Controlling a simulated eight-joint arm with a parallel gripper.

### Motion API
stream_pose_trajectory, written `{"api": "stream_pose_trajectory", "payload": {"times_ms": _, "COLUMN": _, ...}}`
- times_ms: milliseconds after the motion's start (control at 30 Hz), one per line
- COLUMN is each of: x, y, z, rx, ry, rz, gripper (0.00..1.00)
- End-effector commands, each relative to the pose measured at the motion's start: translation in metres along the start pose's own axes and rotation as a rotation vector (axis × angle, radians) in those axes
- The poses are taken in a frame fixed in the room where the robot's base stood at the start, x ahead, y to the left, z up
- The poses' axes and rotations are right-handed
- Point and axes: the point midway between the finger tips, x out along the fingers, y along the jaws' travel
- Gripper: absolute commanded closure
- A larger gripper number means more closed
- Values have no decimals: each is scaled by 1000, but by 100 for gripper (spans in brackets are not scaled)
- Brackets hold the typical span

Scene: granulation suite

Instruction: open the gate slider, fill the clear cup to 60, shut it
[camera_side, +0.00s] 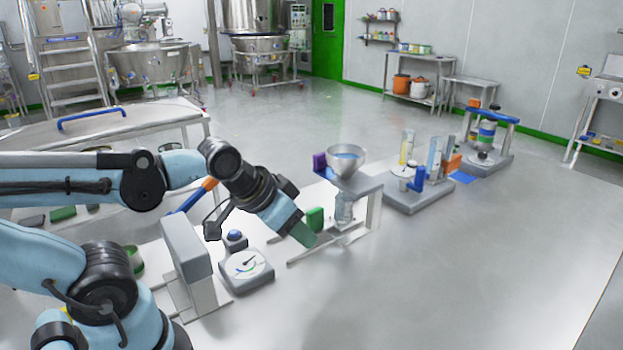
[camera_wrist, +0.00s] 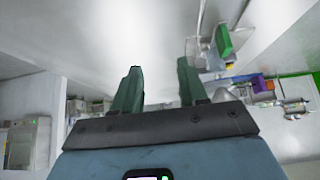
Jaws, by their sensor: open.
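A steel funnel (camera_side: 347,160) with blue material inside sits on a grey stand (camera_side: 362,186). A purple block (camera_side: 319,164) is at the stand's upper left, beside the funnel; I cannot tell whether it is the gate slider's handle. A clear cup (camera_side: 343,209) stands upright under the stand; its fill level is too small to read. A green block (camera_side: 315,219) is left of the cup and also shows in the wrist view (camera_wrist: 224,42). My gripper (camera_side: 305,236) is just left of and below the green block in the picture. In the wrist view its green fingers (camera_wrist: 159,67) are apart and empty.
A grey base with cylinders (camera_side: 418,192) stands right of the funnel stand. The front right of the table is clear.

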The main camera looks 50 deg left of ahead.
Motion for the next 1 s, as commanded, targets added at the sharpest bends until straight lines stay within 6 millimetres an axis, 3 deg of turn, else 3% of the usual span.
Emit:
{"api": "stream_pose_trajectory", "payload": {"times_ms": 367, "x": -2, "y": -2, "z": -6, "rx": 0, "ry": -6, "rz": -4, "gripper": 60}}
{"api": "stream_pose_trajectory", "payload": {"times_ms": 467, "x": -6, "y": -8, "z": -25, "rx": -1, "ry": -25, "rz": -13, "gripper": 60}}
{"api": "stream_pose_trajectory", "payload": {"times_ms": 667, "x": -14, "y": -34, "z": -84, "rx": 3, "ry": -94, "rz": -36, "gripper": 60}}
{"api": "stream_pose_trajectory", "payload": {"times_ms": 1000, "x": -2, "y": -96, "z": -171, "rx": 6, "ry": -219, "rz": -52, "gripper": 60}}
